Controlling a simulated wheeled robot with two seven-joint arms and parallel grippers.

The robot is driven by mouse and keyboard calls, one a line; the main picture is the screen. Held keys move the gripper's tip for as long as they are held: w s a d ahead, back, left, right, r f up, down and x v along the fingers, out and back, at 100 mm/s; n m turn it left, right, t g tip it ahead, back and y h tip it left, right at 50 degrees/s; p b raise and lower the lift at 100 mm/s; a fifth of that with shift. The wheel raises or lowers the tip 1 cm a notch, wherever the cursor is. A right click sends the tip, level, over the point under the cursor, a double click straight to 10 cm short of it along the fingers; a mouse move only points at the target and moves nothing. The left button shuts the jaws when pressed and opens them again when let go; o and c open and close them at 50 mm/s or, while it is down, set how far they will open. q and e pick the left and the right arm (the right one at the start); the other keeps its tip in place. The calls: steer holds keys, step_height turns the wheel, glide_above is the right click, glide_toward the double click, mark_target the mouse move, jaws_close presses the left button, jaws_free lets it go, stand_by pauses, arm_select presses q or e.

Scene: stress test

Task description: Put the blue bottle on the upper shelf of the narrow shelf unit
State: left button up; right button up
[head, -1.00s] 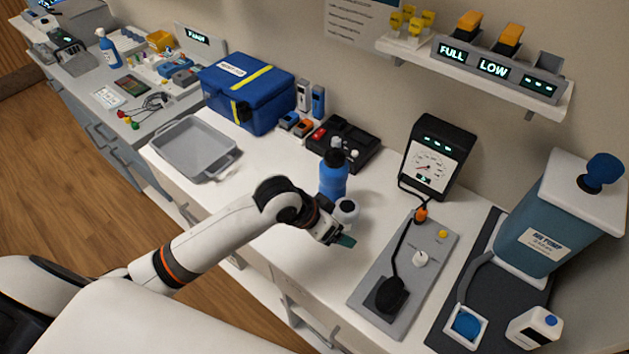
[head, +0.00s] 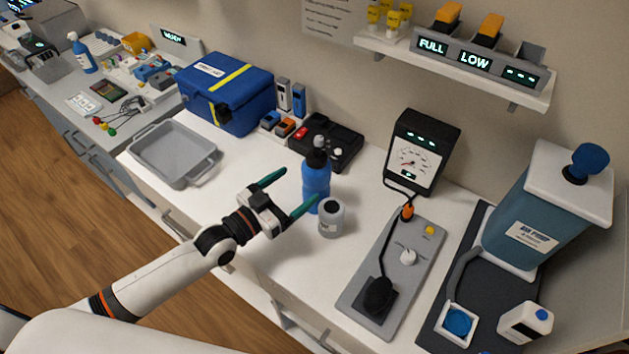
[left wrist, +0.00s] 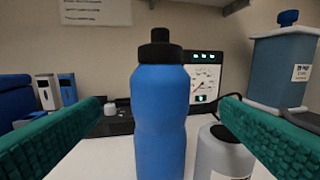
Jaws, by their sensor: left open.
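The blue bottle (head: 316,182) with a black cap stands upright on the white counter. It also shows large in the left wrist view (left wrist: 160,115), centred between the two fingers in the picture. My left gripper (head: 294,188) is open and empty, its green fingers pointing toward the bottle from its left. One fingertip overlaps the bottle in the head view; I cannot tell whether it touches. My right gripper is out of view. I cannot make out a narrow shelf unit in these views.
A grey-white jar (head: 331,218) stands close beside the bottle. Behind are a black tray-like device (head: 345,150) and a blue box (head: 235,105). A grey tray (head: 160,160) lies left, a gauge panel (head: 375,290) right. A wall shelf (head: 520,93) holds displays.

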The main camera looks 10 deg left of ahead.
mark_target(305, 179)
arm_select(q)
steer(key=x, duration=0.4)
steer(key=shift+p, duration=0.3)
steer(key=x, duration=0.2)
steer(key=p+x, duration=0.1)
steer(key=x, duration=0.1)
steer(key=shift+w+d+f, duration=0.1)
steer(key=shift+w+f, duration=0.1)
steer(key=shift+f, duration=0.2)
steer(key=shift+w+d+f+p, duration=0.15)
steer(key=shift+w+d+p, duration=0.15)
steer(key=shift+w, duration=0.1)
steer(key=shift+s, duration=0.1)
steer(key=c, duration=1.5)
steer(key=shift+r, duration=0.25)
steer(key=shift+c, duration=0.5)
